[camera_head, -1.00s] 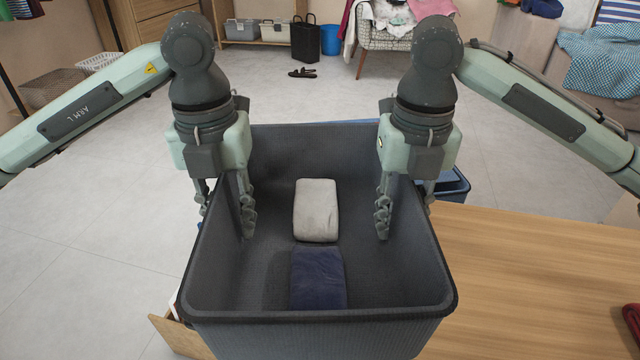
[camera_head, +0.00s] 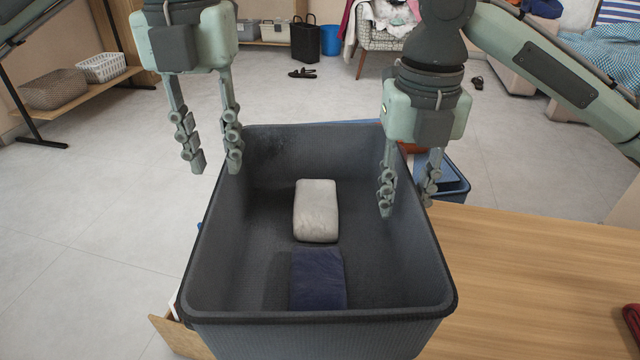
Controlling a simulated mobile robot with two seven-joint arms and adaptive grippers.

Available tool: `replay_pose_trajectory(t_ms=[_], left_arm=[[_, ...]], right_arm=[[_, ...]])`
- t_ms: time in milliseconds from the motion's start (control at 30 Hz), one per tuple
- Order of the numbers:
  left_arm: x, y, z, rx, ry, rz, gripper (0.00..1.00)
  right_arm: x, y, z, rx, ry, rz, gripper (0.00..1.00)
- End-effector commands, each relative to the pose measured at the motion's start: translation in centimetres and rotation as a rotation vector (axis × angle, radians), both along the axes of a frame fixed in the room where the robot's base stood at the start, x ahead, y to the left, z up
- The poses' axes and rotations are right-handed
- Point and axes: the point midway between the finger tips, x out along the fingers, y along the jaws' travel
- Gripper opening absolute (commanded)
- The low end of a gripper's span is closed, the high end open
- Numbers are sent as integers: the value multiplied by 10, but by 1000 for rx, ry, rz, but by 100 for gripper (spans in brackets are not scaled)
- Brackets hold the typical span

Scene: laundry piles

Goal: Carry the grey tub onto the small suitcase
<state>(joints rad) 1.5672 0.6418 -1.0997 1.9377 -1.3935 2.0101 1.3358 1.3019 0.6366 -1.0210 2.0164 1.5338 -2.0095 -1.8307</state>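The grey tub (camera_head: 212,262) stands in the centre, partly over the front left of the wooden table. A folded white cloth (camera_head: 316,208) and a folded navy cloth (camera_head: 318,279) lie in it. My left gripper (camera_head: 212,165) is open and empty, above and beyond the tub's left rim. My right gripper (camera_head: 408,203) is at the tub's right wall, one finger inside and the other outside. Its fingers are apart; contact with the wall is unclear. A blue box-like thing (camera_head: 456,187) behind the tub is partly hidden; I cannot tell whether it is the small suitcase.
The wooden table (camera_head: 530,275) is mostly clear, with a dark red cloth (camera_head: 632,322) at its right edge. Dark sandals (camera_head: 302,73) lie on open floor behind. A white basket (camera_head: 102,67) and a woven basket (camera_head: 53,88) stand on a low shelf at left.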

Motion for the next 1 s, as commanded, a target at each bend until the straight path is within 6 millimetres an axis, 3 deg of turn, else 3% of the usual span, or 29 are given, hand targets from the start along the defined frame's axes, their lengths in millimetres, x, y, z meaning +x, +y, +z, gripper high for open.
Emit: replay_pose_trajectory(t_ms=[200,400,1000], left_arm=[[0,0,0,0,0,0,27],[0,0,0,0,0,0,27],[0,0,0,0,0,0,27]], right_arm=[[1,-1,48,-1,-6,-2,27],[0,0,73,-1,-3,-2,27],[0,0,79,0,0,0,27]])
